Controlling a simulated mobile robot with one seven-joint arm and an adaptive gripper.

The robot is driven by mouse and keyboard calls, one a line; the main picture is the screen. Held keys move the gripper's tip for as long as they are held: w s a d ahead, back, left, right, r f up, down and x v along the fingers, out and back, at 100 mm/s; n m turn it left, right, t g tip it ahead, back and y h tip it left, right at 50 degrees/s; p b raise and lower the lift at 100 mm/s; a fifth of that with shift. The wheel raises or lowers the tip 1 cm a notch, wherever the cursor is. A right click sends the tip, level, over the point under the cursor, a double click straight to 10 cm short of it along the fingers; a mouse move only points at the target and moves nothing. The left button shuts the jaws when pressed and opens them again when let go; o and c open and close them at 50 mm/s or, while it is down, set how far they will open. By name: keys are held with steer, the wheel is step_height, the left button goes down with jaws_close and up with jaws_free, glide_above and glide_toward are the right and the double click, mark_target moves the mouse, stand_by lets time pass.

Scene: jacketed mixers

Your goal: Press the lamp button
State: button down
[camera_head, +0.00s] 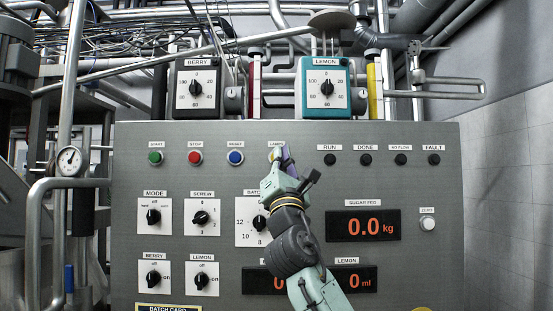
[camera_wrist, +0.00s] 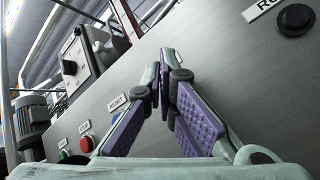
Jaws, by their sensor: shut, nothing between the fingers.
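The grey control panel (camera_head: 300,135) has a top row of buttons. The lamp button (camera_head: 272,156), pale yellow under a label that starts "LAMP", is mostly covered by my gripper (camera_head: 283,153). My gripper is shut and empty, with its fingertips in front of or just right of that button. I cannot tell whether they touch it. In the wrist view the purple-padded fingers of my gripper (camera_wrist: 165,62) meet at their tips close to the panel face, and the lamp button is hidden behind them.
Left of the lamp button are the green start (camera_head: 155,157), red stop (camera_head: 195,157) and blue reset (camera_head: 235,157) buttons. The black run indicator (camera_head: 330,159) is to the right. Below are the batch dial (camera_head: 258,222) and the sugar display (camera_head: 363,226). Berry (camera_head: 195,88) and lemon (camera_head: 326,88) dial boxes stand above.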

steer(key=shift+s+b, duration=0.6)
steer(key=shift+s, duration=1.95)
